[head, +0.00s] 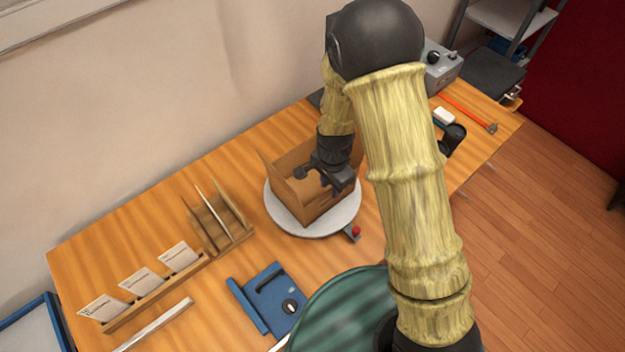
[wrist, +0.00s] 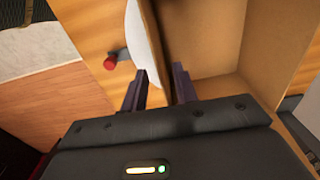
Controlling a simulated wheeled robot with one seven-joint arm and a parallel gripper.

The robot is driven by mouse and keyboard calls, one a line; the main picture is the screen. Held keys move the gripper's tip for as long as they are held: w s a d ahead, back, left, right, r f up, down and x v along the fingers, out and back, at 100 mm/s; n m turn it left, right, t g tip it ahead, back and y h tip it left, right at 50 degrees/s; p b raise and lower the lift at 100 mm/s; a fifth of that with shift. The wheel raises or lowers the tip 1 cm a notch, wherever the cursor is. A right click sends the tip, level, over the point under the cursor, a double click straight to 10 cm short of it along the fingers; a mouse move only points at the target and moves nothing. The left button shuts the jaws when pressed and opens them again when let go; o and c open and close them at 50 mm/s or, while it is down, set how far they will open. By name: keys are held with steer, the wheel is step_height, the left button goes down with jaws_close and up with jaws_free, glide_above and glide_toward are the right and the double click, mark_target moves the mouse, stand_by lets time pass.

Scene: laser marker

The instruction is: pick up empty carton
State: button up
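The empty carton (head: 288,203) is an open brown cardboard box standing on a round white turntable (head: 275,218). Its flaps stand up, and its bare inside shows in the wrist view (wrist: 217,88). My gripper (head: 331,190) is at the carton's near right side, pointing down. In the wrist view my gripper's fingers (wrist: 158,78) are apart, with a carton wall edge between them. The right finger is on the inner side and the left finger is outside, over the turntable (wrist: 140,45). A gap shows beside the wall. My arm hides part of the carton's right side.
A red knob (head: 356,231) sits at the turntable's front right. Left are a wooden divider rack (head: 222,222) and a card holder (head: 150,290). A blue device (head: 272,297) lies in front. A grey control box (head: 441,68) stands at the back right.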

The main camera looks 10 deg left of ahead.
step_height(320, 180, down, 4)
steer(key=shift+w+d+r+p, duration=0.1)
steer(key=shift+w+d+p, duration=0.05)
steer(key=shift+p, duration=0.55)
jaws_close()
stand_by(1.3)
